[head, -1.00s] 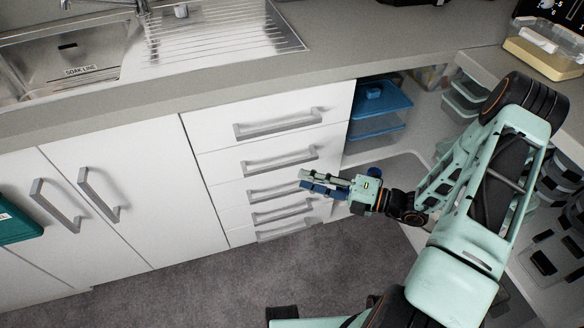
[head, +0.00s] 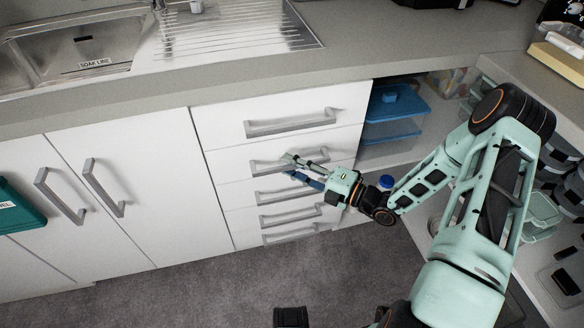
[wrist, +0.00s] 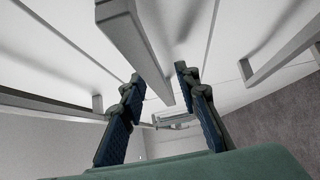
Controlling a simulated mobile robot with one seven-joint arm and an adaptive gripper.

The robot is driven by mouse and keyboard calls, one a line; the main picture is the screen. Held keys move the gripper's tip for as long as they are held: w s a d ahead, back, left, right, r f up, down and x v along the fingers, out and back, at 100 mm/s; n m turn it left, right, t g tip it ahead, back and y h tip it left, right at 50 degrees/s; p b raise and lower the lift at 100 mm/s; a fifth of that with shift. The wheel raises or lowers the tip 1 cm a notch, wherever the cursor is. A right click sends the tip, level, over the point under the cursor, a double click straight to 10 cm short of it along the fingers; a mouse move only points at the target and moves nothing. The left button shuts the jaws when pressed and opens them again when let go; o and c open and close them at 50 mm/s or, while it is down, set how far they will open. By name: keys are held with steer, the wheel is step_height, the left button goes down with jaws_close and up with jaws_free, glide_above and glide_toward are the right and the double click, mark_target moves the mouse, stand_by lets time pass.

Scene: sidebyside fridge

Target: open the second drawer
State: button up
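The second drawer (head: 229,165) from the top is a white front in a stack of several drawers. It looks closed. Its grey bar handle (head: 262,169) runs across the front. My gripper (head: 289,166) is at this handle, coming from the right, with its fingertips over the handle's middle. In the wrist view, the two dark blue-padded fingers (wrist: 160,80) are apart. A grey handle bar (wrist: 136,50) reaches into the space between them. It is not clear whether either finger touches the bar.
The top drawer handle (head: 290,123) is just above my gripper, and the third drawer handle (head: 272,197) is just below. An open shelf with blue-lidded containers (head: 393,104) lies to the right.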

jaws_close()
stand_by(0.6)
